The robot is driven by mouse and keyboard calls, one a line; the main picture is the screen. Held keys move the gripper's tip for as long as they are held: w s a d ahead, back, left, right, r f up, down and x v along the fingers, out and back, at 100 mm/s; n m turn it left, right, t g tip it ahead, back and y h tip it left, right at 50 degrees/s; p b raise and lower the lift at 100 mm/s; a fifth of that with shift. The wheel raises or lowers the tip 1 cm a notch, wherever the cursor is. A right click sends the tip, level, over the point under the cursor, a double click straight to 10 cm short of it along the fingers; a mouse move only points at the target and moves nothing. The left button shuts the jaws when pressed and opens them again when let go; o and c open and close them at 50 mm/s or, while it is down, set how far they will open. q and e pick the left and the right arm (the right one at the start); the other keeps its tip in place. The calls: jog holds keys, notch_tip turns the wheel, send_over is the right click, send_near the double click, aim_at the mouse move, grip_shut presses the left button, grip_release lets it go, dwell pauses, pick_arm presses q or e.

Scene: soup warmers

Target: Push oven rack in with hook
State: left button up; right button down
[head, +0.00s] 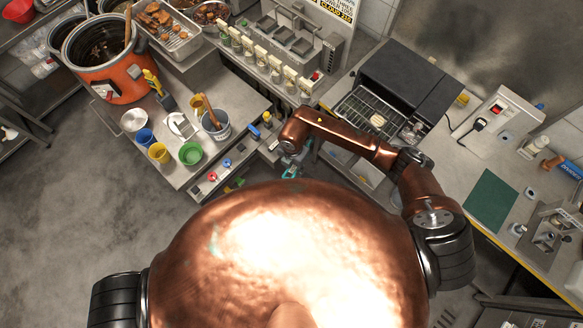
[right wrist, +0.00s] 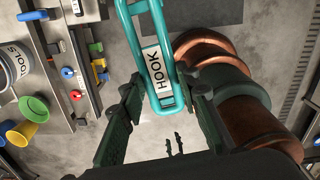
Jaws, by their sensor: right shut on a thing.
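The oven (head: 415,80) is a dark box on the right-hand counter in the head view. Its wire rack (head: 358,112) sticks out of the front, with a small round pale item (head: 377,120) on it. My right gripper (head: 291,158) is to the left of the rack, small and partly hidden by my arm. In the right wrist view, my right gripper (right wrist: 165,98) is shut on the teal hook (right wrist: 136,10), a looped handle labelled HOOK. The hook's far end runs out of that view. My left gripper is not in view.
An orange soup warmer (head: 118,78) and a steel table with cups, a green bowl (head: 191,154) and a tool bucket (head: 216,125) stand at left. A row of labelled holders (head: 262,60) lines the back. A green mat (head: 490,200) lies on the right counter.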

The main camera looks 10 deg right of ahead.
jog(key=w+d+f+b, duration=0.3)
jog(key=w+d+b, duration=0.3)
jog(key=w+d, duration=0.3)
jog(key=shift+w+d+f+b, duration=0.15)
jog(key=shift+d+f+b, duration=0.2)
jog(key=shift+d, duration=1.1)
jog(key=shift+w+d, duration=0.15)
jog(key=shift+d, duration=0.1)
dwell(0.3)
jog(key=w+d+b, duration=0.2)
jog(key=w+d, duration=0.2)
jog(key=d, duration=0.1)
jog(key=shift+w+d, duration=0.2)
jog(key=shift+d, duration=0.1)
dwell(0.5)
jog(key=shift+a, duration=0.15)
dwell(0.6)
